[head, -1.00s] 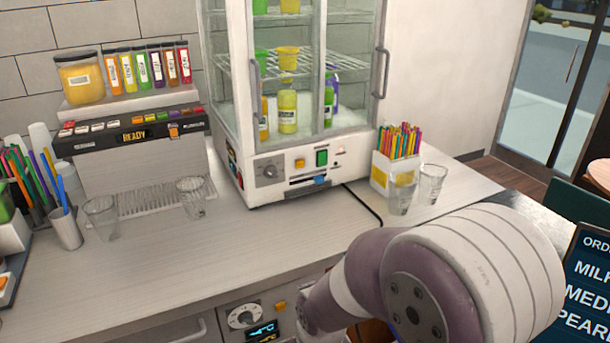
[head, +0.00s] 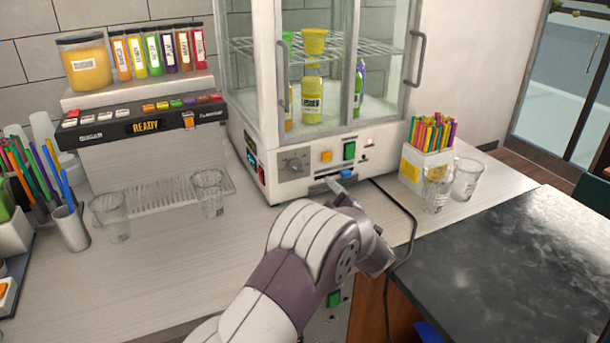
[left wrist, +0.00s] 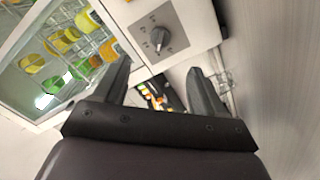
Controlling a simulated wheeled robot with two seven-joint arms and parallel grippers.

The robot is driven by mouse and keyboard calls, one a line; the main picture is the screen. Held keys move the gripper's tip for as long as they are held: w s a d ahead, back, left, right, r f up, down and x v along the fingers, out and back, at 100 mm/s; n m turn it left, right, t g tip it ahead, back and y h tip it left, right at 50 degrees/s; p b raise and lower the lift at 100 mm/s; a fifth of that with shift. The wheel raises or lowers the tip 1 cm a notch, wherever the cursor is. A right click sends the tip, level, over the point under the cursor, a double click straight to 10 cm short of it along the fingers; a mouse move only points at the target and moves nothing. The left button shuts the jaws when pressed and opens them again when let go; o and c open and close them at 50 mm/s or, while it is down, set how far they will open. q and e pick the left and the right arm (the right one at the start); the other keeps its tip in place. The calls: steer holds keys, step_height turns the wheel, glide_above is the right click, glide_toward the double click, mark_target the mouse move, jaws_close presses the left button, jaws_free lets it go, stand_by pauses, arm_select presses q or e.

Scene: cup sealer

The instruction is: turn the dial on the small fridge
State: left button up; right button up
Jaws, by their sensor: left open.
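The small fridge (head: 388,148) stands at the back of the counter, with glass doors and a white control panel below. Its grey round dial (head: 293,163) is at the left of that panel. In the left wrist view the dial (left wrist: 160,40) shows at the top middle, ahead of my fingertips and apart from them. My left gripper (left wrist: 163,76) is open and empty. In the head view the left gripper (head: 343,190) is in front of the panel, right of and below the dial, partly hidden by my own arm. My right gripper is not in view.
Two glasses (head: 208,193) stand on the left near a dispenser (head: 150,130). A holder with coloured sticks (head: 425,168) and two more glasses (head: 466,180) stand right of the fridge. A black cable (head: 408,222) hangs over the counter.

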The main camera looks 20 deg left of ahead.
mark_target(298, 170)
arm_select(q)
steer(key=p+x, duration=0.2)
steer(key=x, duration=1)
steer(key=shift+s+a+r, duration=0.15)
steer(key=shift+w+a, duration=0.2)
steer(key=shift+w, duration=0.05)
steer(key=c, duration=1.1)
